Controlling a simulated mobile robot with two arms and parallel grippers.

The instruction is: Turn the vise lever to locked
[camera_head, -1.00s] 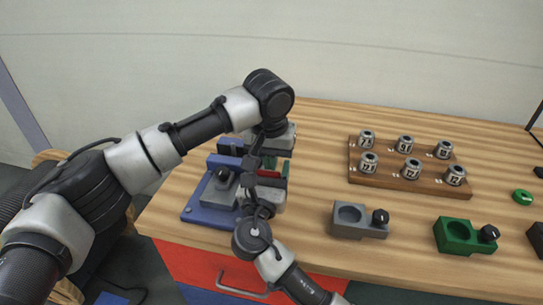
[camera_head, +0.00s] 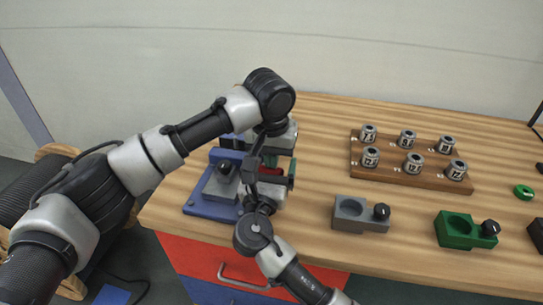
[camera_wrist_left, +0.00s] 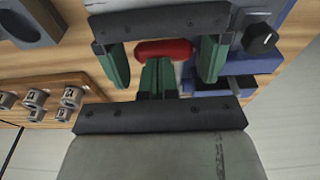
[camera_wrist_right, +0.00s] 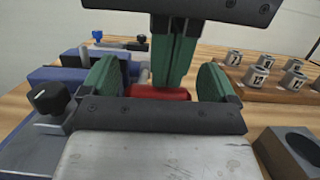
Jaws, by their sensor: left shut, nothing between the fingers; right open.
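The red vise lever grip (camera_wrist_left: 165,48) lies sideways between the spread green fingers of my right gripper (camera_wrist_right: 160,82), which is open. The grip also shows in the right wrist view (camera_wrist_right: 158,93); I cannot tell whether a finger touches it. My left gripper (camera_wrist_left: 157,78) is shut and empty, its green fingers together beside the grip; in the right wrist view it comes down from above, just behind the grip. In the head view the blue vise (camera_head: 209,206) stands at the table's left end, and my arms hide much of it and most of the lever.
A black knob (camera_wrist_right: 48,97) stands on the grey block beside my right gripper. A wooden rack (camera_head: 408,180) holds several numbered metal collars. A grey holder (camera_head: 353,222) and a green holder (camera_head: 462,240) stand near the front edge.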

